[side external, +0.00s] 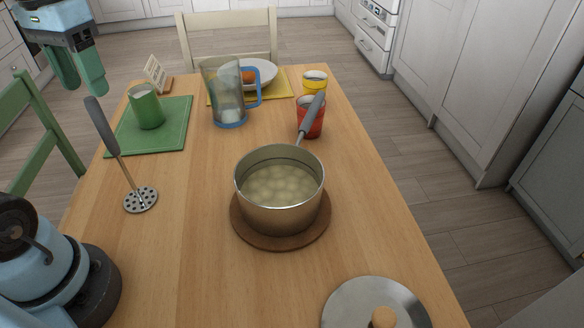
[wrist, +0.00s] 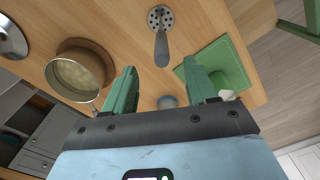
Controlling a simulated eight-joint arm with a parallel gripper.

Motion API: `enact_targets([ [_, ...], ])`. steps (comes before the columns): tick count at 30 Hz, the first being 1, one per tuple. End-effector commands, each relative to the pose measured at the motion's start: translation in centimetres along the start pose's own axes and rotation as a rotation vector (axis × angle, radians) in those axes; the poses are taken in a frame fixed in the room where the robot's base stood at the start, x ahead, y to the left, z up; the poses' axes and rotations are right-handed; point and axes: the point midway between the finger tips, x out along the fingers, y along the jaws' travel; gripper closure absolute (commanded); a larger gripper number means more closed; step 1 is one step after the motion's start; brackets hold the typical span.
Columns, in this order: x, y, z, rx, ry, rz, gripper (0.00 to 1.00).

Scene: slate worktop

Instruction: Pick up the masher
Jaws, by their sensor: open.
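The masher (side external: 106,131) stands upright and slightly tilted on the wooden table at the left, its round perforated metal head (side external: 140,200) down and its grey handle up. In the wrist view the masher (wrist: 161,47) is at the top centre, seen from above, beyond the fingertips. My gripper (side external: 86,86) is at the upper left of the side view, above and behind the masher handle and apart from it. Its green fingers (wrist: 160,68) are spread open with nothing held between them.
A pot of potatoes (side external: 280,190) stands on a round wooden trivet (side external: 245,232). A green cup (side external: 146,107) is on a green mat (side external: 180,136). Behind are a jug (side external: 224,95), a red cup (side external: 311,120) and a yellow cup (side external: 314,82). A lid (side external: 352,305) lies in front. Table around the masher head is clear.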

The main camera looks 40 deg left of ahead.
Motion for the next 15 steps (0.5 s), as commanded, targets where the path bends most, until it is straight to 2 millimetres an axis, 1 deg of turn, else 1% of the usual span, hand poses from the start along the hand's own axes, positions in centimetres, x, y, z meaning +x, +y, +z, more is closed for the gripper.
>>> enact_targets([
  [1,0.8,0.0,0.0,0.000,0.000,0.000,0.43],
  [3,1.6,0.0,0.0,0.000,0.001,0.000,0.43],
  [11,3.2,0.0,0.0,0.000,0.001,0.000,0.43],
  [15,4.9,-0.2,0.1,-0.002,0.002,0.000,0.43],
])
